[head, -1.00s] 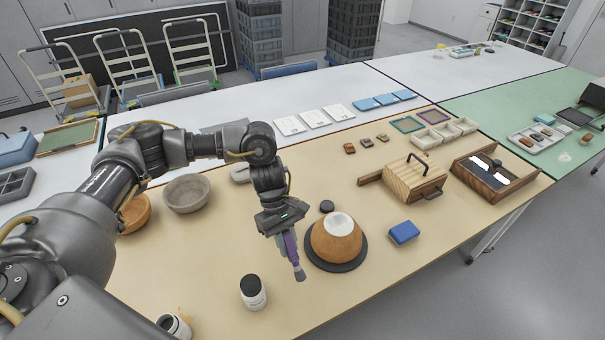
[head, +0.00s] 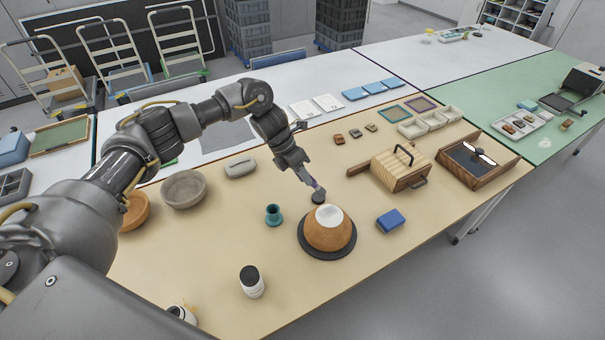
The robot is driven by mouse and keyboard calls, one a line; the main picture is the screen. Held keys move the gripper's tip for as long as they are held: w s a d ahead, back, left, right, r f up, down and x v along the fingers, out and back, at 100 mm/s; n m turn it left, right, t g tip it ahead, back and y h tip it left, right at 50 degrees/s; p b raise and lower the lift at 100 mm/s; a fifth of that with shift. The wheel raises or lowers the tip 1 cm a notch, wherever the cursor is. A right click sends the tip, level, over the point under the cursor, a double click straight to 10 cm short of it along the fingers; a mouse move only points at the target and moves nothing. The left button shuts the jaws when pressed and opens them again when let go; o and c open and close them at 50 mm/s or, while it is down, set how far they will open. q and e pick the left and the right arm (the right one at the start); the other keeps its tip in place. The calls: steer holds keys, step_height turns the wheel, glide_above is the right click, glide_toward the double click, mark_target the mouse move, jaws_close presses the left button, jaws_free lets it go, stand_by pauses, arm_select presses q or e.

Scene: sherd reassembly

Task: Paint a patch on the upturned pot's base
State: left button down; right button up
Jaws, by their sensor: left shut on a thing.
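The upturned pot (head: 329,235) is orange-brown and rests on a round dark board (head: 312,252). Its base faces up and bears a white area (head: 329,213). My left gripper (head: 306,178) is just behind and left of the pot. My right gripper is not in view.
A teal jar (head: 273,215) stands left of the pot. A black-lidded white jar (head: 251,283) is nearer the front. A blue block (head: 391,220) and a wooden box (head: 400,170) are to the right. Grey bowl (head: 184,190) at left. The table's front middle is clear.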

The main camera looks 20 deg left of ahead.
arm_select(q)
step_height(320, 180, down, 6)
steer(key=b, duration=0.2)
steer(key=shift+r+b, duration=0.2)
steer(key=shift+b, duration=0.2)
steer(key=shift+f+b, duration=0.75)
stand_by(0.4)
steer(key=shift+r, duration=0.1)
steer(key=shift+s+d+p, duration=0.8)
steer(key=shift+s+d, duration=0.4)
steer(key=shift+d, duration=0.15)
